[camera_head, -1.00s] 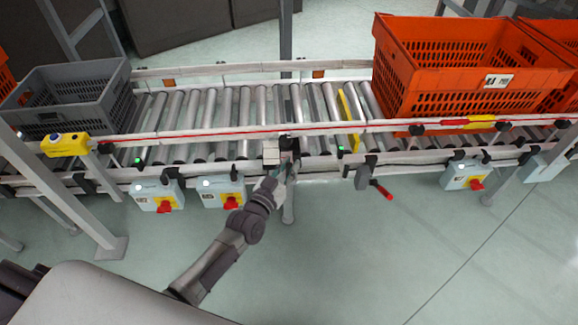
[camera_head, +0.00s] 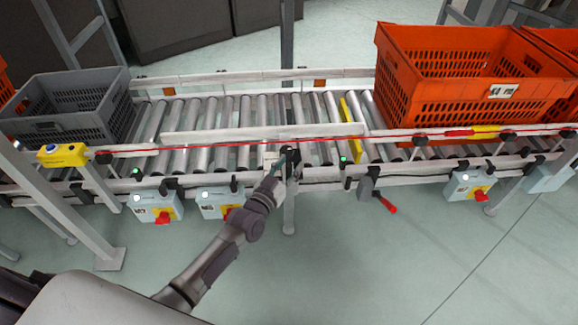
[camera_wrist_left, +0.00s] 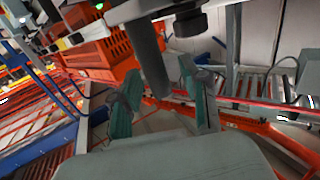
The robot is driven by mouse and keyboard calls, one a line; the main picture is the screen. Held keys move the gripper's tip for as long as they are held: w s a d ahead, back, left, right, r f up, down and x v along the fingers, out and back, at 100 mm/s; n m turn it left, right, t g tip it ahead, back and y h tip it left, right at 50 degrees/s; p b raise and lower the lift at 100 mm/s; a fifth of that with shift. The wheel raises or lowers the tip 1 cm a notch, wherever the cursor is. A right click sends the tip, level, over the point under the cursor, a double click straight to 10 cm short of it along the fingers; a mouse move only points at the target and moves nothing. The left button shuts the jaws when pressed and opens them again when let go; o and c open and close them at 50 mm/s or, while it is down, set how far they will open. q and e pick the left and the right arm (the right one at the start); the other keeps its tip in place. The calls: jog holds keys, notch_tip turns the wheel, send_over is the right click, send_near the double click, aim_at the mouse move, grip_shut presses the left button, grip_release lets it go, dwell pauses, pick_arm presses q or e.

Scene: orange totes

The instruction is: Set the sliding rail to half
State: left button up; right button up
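The sliding rail (camera_head: 265,132) is a white bar lying lengthwise over the rollers, between the conveyor's near and far sides. My left gripper (camera_head: 286,168) is at the conveyor's near side, by a dark bracket (camera_head: 291,153) and a small pale block (camera_head: 270,160). In the left wrist view the teal fingers of my left gripper (camera_wrist_left: 163,98) stand apart. A dark grey cylindrical post (camera_wrist_left: 151,55) reaches down between them, with gaps seeming to show on both sides. Contact cannot be told. My right gripper is not in view.
A grey crate (camera_head: 75,82) stands on the rollers at left, and an orange tote (camera_head: 470,75) at right. A yellow strip (camera_head: 350,115) crosses the rollers. Control boxes with red knobs (camera_head: 155,208) and a red-tipped lever (camera_head: 386,204) hang along the near side. The floor in front is clear.

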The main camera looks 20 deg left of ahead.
pick_arm(q)
jog(key=shift+s, duration=0.1)
jog(key=v, duration=1.2)
